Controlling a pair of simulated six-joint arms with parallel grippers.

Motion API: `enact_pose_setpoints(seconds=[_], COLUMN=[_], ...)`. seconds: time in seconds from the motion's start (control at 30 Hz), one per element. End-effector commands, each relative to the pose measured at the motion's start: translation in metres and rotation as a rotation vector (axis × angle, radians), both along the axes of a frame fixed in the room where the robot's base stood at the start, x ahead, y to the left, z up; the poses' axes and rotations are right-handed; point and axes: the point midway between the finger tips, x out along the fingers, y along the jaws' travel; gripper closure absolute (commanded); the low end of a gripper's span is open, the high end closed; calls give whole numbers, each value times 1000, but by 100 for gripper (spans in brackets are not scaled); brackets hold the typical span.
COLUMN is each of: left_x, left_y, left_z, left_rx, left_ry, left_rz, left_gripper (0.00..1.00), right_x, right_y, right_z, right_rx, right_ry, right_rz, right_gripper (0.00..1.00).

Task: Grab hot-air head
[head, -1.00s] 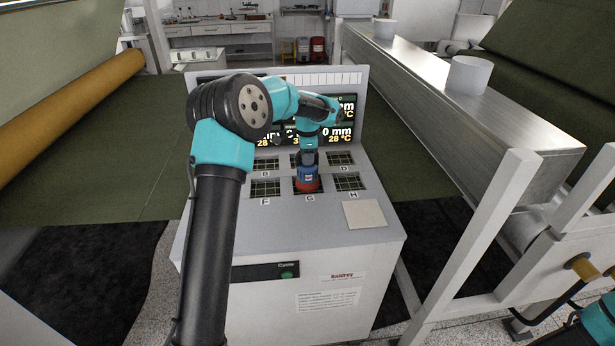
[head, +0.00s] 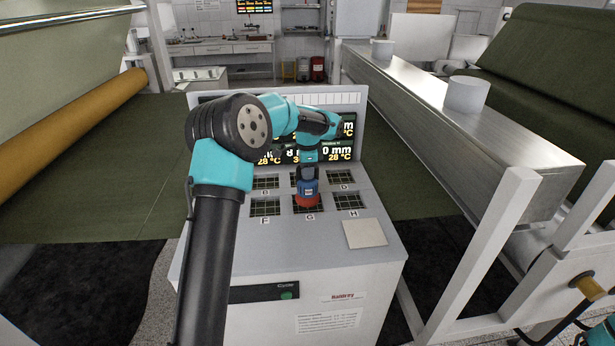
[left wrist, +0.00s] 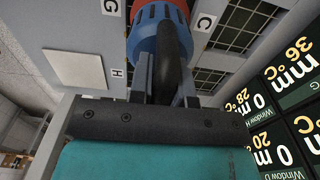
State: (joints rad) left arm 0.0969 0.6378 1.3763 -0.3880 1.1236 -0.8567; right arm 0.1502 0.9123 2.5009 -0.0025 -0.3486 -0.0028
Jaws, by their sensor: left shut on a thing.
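The hot-air head (head: 307,190) is a blue and red tool. In the head view it stands roughly upright over window G on the grey console. Whether its red lower end touches the panel, I cannot tell. My left gripper (head: 308,170) is shut on its upper part from above. In the left wrist view the blue and red head (left wrist: 150,17) shows at the top, between the dark fingers (left wrist: 162,88); the fingers and a black part hide some of it. My right gripper is out of view; only a bit of my right arm shows at the lower right corner.
The console (head: 285,265) carries several grid windows and a square beige plate (head: 365,233) at right. A display (head: 338,150) stands close behind my gripper. A long metal beam (head: 480,115) with white cups lies to the right, a brown roll (head: 75,125) to the left.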

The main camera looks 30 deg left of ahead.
Motion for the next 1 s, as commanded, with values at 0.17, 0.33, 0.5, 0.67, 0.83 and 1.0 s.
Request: enact_pose_setpoints(seconds=[0.17, 0.33, 0.5, 0.67, 0.83, 1.0], left_x=[1, -12, -31, -55, -84, -109], left_y=[0, -8, -18, -34, -51, -67], left_z=[20, 20, 22, 25, 28, 31], left_rx=[1, 1, 2, 2, 1, 1], left_ry=[-7, -3, -4, -4, -3, -4], left_rz=[0, -1, -1, -2, -3, -2], left_gripper=[100, 100, 100, 100, 100, 100], right_x=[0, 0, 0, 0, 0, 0], right_y=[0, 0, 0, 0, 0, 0], right_z=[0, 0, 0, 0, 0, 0], right_rx=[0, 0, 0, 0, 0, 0], right_ry=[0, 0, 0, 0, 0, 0], right_rz=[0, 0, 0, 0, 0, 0], right_gripper=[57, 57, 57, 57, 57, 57])
